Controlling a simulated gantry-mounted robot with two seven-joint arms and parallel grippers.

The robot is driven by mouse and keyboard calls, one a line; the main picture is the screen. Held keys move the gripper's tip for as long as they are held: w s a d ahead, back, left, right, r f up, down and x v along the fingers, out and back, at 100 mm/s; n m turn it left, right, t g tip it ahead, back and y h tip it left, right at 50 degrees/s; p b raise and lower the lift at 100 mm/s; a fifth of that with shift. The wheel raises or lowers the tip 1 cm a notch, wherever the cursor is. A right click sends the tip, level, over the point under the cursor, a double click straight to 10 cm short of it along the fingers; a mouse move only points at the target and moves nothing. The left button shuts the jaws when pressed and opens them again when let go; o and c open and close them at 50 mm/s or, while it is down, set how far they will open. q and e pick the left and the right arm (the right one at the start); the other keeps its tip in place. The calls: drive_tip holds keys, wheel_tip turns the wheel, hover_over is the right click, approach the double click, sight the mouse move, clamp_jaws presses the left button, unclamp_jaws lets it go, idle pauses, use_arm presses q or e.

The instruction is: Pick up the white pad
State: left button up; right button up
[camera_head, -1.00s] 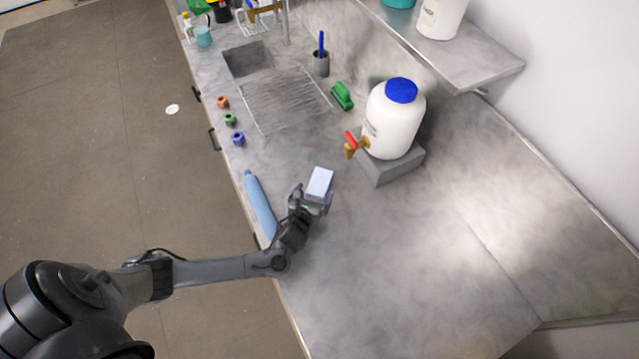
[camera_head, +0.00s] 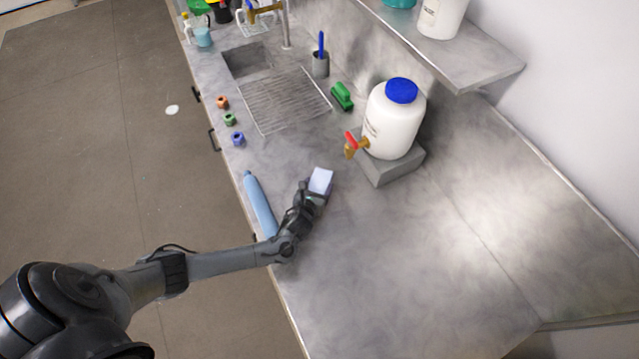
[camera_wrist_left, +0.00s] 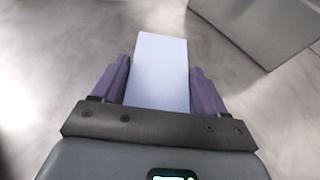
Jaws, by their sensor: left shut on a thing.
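The white pad (camera_head: 321,181) is a small pale block at the middle of the counter, in front of the jug's grey stand. My left gripper (camera_head: 317,193) is at the pad's near end. In the left wrist view the pad (camera_wrist_left: 160,70) lies between the two purple fingers of my left gripper (camera_wrist_left: 160,85), which are shut on its sides. Whether the pad touches the counter or is slightly above it I cannot tell. My right gripper is not in view.
A white jug with a blue cap (camera_head: 393,120) and a tap stands on a grey block (camera_head: 391,168) behind the pad. A blue cylinder (camera_head: 259,203) lies left of my gripper. The right counter is clear.

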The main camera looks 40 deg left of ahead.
use_arm(q)
drive_tip(key=shift+c, duration=0.9)
drive_tip(key=shift+r, duration=0.15)
